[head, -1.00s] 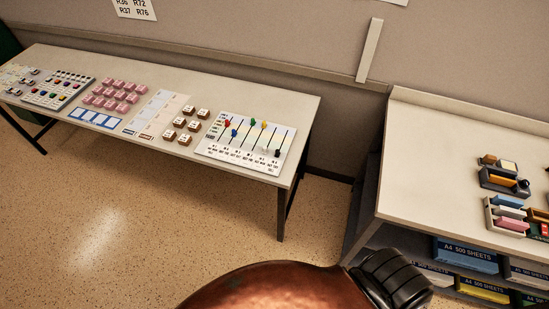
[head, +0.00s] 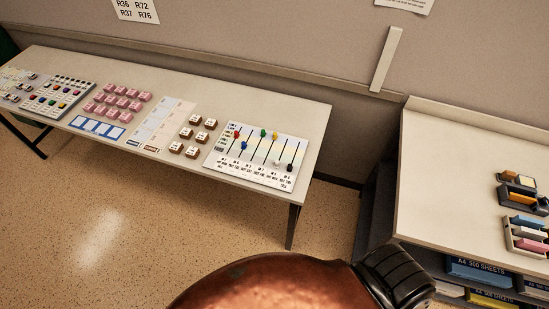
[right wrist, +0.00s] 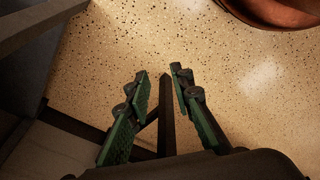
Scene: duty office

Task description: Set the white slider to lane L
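The slider board (head: 232,173) is a white panel with several dark vertical tracks, lying at the right end of the long table. Its white slider (head: 277,163) appears as a small pale knob low on its track, just left of a black knob (head: 290,167). Red, blue, green and yellow knobs sit on the other tracks. Lane labels are too small to read. My right gripper (right wrist: 158,74) is open and empty over the speckled floor in the right wrist view, away from the board. My left gripper is out of view.
The long table (head: 240,100) also holds brown blocks (head: 191,135), pink blocks (head: 117,100) and a control panel (head: 60,95). A second table (head: 450,180) stands at the right with trays (head: 525,232) on it and paper packs (head: 480,270) below. Open floor (head: 110,220) lies in front.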

